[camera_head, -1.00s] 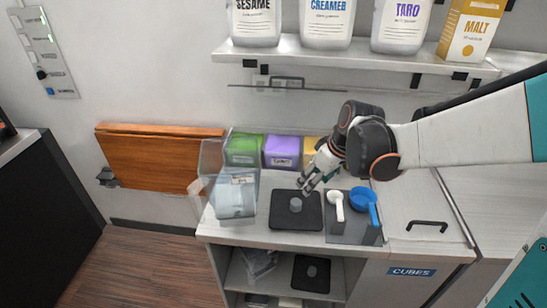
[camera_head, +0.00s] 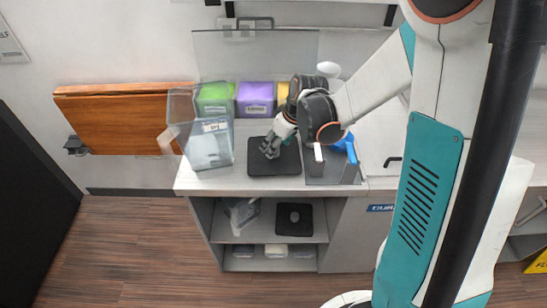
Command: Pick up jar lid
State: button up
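The likely jar lid is a black square lid (camera_head: 285,168) lying flat on the counter. My gripper (camera_head: 268,150) reaches down over its middle from the upper right. The fingers cover the spot where its grey knob stood in the earlier frame. I cannot tell whether they touch or enclose the knob. A second black lid with a knob (camera_head: 294,218) lies on the shelf below the counter.
A clear container (camera_head: 208,150) stands left of the lid. Green (camera_head: 214,98) and purple (camera_head: 255,98) boxes stand behind it. A blue scoop (camera_head: 349,147) is on the right, on a dark tray (camera_head: 322,176). A wooden fold-down panel (camera_head: 120,118) is on the left wall.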

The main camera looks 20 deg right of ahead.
jog(key=shift+x, duration=0.9)
grip_shut()
